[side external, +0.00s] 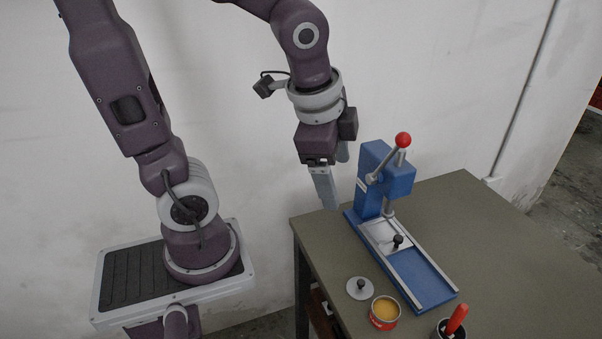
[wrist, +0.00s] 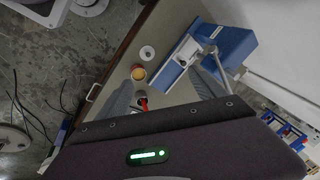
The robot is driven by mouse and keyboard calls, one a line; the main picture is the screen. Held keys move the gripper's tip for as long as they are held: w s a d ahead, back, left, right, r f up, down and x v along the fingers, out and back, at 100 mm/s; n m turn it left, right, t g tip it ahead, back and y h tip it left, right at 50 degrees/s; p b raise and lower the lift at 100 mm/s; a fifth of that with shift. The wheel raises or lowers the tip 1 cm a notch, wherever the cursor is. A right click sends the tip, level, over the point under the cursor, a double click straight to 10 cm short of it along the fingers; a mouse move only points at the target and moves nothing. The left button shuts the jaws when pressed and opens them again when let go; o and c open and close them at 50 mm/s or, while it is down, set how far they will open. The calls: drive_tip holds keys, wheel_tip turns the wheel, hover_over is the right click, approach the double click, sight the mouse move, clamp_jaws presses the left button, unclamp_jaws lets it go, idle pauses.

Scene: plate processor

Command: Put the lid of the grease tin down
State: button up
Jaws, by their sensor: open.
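The lid (side external: 353,293) is a grey disc with a dark knob. It lies flat on the table, knob up, beside the grease tin. It also shows in the wrist view (wrist: 147,53). The grease tin (side external: 384,321) is red and stands uncovered, with yellow grease showing inside. It is also in the wrist view (wrist: 138,73). My gripper (side external: 334,190) is open and empty, raised above the table's back left edge, apart from lid and tin. In the wrist view its two fingers (wrist: 162,79) are spread wide.
A blue press (side external: 374,160) with a red-knobbed lever and a long base stands right of the lid. A dark pot with a red-handled tool (side external: 456,318) stands at the front edge. The table (side external: 510,240) is clear on the right. A wall rises behind.

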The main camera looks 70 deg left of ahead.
drive_tip(key=s+d+r+n+t+h, duration=0.1)
drive_tip(key=s+d+r+n+t, duration=0.1)
drive_tip(key=s+r+n, duration=0.2)
drive_tip(key=s+n, duration=0.3)
drive_tip(key=s, duration=0.1)
drive_tip(key=shift+s+n, duration=0.15)
drive_tip(key=shift+n, duration=0.15)
